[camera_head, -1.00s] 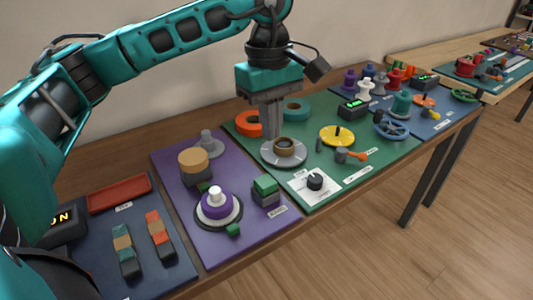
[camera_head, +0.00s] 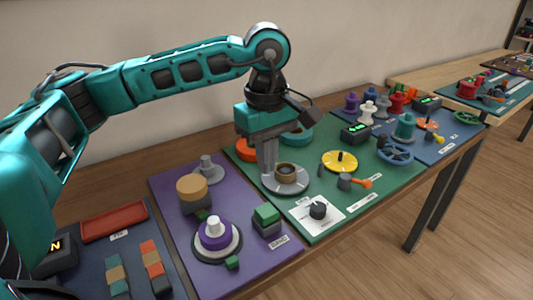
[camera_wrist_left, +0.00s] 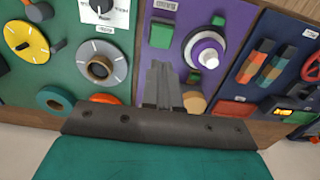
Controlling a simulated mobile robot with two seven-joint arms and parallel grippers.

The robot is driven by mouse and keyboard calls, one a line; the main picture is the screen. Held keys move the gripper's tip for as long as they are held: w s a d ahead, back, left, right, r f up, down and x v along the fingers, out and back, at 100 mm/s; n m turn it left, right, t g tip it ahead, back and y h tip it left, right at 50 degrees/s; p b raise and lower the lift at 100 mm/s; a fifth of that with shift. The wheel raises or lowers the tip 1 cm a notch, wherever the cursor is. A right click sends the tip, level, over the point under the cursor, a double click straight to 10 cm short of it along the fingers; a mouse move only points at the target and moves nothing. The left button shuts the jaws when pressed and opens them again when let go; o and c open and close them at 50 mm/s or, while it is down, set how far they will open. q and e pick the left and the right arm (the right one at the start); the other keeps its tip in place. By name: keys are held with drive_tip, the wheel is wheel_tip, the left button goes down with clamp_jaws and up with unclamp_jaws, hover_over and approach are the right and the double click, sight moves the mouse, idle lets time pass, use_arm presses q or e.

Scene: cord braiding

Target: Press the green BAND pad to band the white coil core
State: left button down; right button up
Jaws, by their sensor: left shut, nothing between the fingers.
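The BAND pad (camera_head: 266,215) is a green-topped dark block on the purple board's right edge, beside a printed label. It also shows in the left wrist view (camera_wrist_left: 162,33). The white coil core (camera_head: 213,226) stands upright with a purple winding around it, on a pale disc with a dark rim. It also shows in the left wrist view (camera_wrist_left: 208,60). My left gripper (camera_head: 268,188) is shut and empty, pointing down. It appears behind the BAND pad, at the left of the grey dial with a brown ring. Its fingers also show in the left wrist view (camera_wrist_left: 161,66). My right gripper is out of view.
On the purple board stand a tan-topped cylinder (camera_head: 193,190) and a grey spindle (camera_head: 207,168). The green board holds the grey dial (camera_head: 286,182), a yellow disc (camera_head: 340,162) and a black knob (camera_head: 318,210). A red tray (camera_head: 114,222) lies left.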

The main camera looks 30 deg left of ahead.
sight(266, 209)
use_arm(q)
wheel_tip(266, 209, down, 10)
drive_tip(key=shift+f+b, duration=0.1)
drive_tip(key=shift+b, duration=0.2)
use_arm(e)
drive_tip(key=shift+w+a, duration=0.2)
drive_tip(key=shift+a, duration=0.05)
use_arm(q)
drive_tip(key=shift+f+b, duration=0.6)
drive_tip(key=shift+b, duration=0.05)
drive_tip(key=shift+f+b, duration=0.35)
drive_tip(key=shift+f, duration=0.05)
drive_tip(key=shift+s, duration=0.1)
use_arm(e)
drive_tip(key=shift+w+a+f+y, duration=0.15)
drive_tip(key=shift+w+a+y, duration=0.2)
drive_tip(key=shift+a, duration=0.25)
